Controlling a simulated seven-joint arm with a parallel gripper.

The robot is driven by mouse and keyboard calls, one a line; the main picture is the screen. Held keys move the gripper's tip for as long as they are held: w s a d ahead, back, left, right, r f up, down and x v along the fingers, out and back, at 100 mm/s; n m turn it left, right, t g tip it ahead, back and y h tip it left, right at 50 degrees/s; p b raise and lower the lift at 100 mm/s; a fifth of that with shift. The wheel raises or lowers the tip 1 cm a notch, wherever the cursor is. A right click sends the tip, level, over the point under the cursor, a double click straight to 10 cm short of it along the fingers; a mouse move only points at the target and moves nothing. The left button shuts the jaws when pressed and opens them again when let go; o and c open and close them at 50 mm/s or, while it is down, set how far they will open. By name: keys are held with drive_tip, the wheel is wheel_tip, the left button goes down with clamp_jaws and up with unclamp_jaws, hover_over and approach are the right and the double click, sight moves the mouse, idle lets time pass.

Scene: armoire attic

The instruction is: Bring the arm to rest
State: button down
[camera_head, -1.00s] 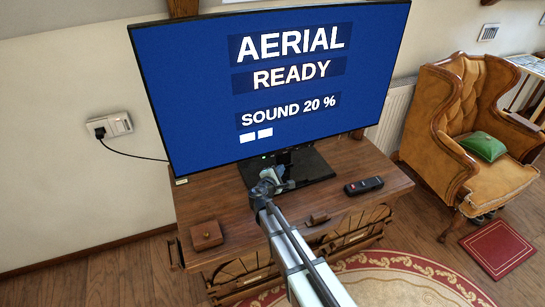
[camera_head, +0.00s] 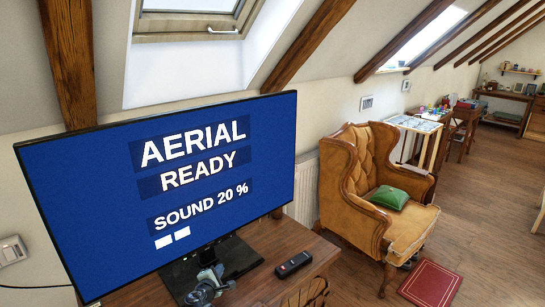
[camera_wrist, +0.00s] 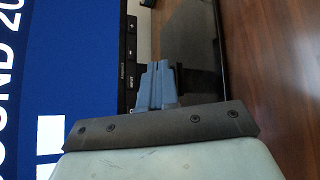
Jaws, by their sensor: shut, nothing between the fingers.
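My gripper (camera_head: 212,272) is at the bottom edge of the head view, in front of the black screen stand (camera_head: 240,258). Its fingers are together with nothing between them. In the wrist view the closed blue-grey fingers (camera_wrist: 158,80) point at the lower edge of the screen, where a strip of buttons (camera_wrist: 129,60) shows. Whether the fingertips touch the screen or stand is not clear. The television (camera_head: 165,185) reads "AERIAL READY" and "SOUND 20 %" on blue. Most of my arm is below the head view.
A dark remote (camera_head: 293,264) lies on the wooden cabinet (camera_head: 285,240), right of the stand.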

drive_tip(key=s+d+f+m+g+h, duration=0.1)
drive_tip(key=d+f+m+g+h, duration=0.3)
drive_tip(key=d, duration=0.8)
drive_tip(key=s+d+f+m+g, duration=0.15)
drive_tip(key=d+m, duration=0.45)
drive_tip(key=d, duration=0.6)
drive_tip(key=s+d+f+m+g+y, duration=0.2)
drive_tip(key=s+d+f+m+g, duration=0.2)
drive_tip(key=s+d+m+g, duration=0.7)
drive_tip(key=s+d+f+g+y, duration=0.1)
drive_tip(key=s+d+f, duration=0.1)
drive_tip(key=s+f, duration=0.5)
drive_tip(key=s+d+f+m+g+y, duration=0.1)
drive_tip(key=s+f, duration=0.6)
drive_tip(key=s, duration=1)
drive_tip(key=s+d+f+g+y, duration=0.1)
drive_tip(key=s+d+f+g, duration=0.2)
drive_tip(key=s, duration=0.9)
wheel_tip(320, 180, down, 4)
drive_tip(key=shift+s+d+r, duration=0.1)
drive_tip(key=shift+s+d, duration=0.1)
drive_tip(key=shift+d, duration=0.2)
